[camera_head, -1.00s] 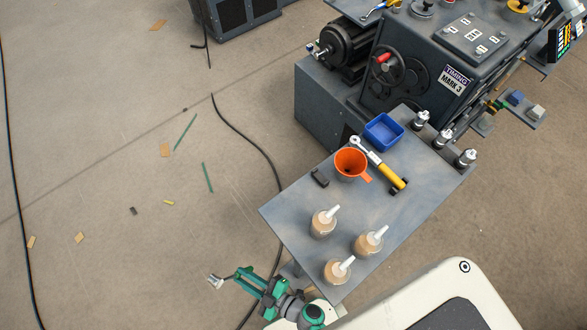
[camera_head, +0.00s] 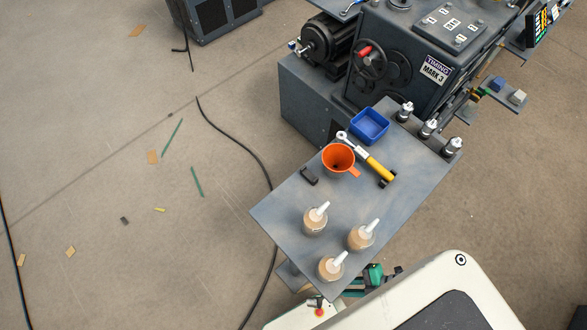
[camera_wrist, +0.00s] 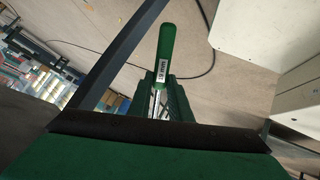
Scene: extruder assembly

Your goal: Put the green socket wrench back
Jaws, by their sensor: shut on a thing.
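The green socket wrench (camera_wrist: 167,48) shows in the wrist view as a green handle with a white label. My gripper (camera_wrist: 164,98) is shut on it, and the handle sticks out beyond the fingers. The rest of the wrench is hidden by the fingers and wrist. In the head view, part of my green arm shows low at the table's front edge, but the wrench cannot be made out. A yellow-handled wrench (camera_head: 378,168) lies on the table (camera_head: 285,212), its handle by a black block. Another small black block (camera_head: 309,176) stands bare to its left.
An orange funnel (camera_head: 338,158) and blue tray (camera_head: 369,126) sit near the yellow wrench. Several bottles, including a white-tipped one (camera_head: 315,220), stand toward the table's front. A grey machine (camera_head: 410,92) stands behind. The table's left corner is clear. A cable (camera_head: 240,145) lies on the floor.

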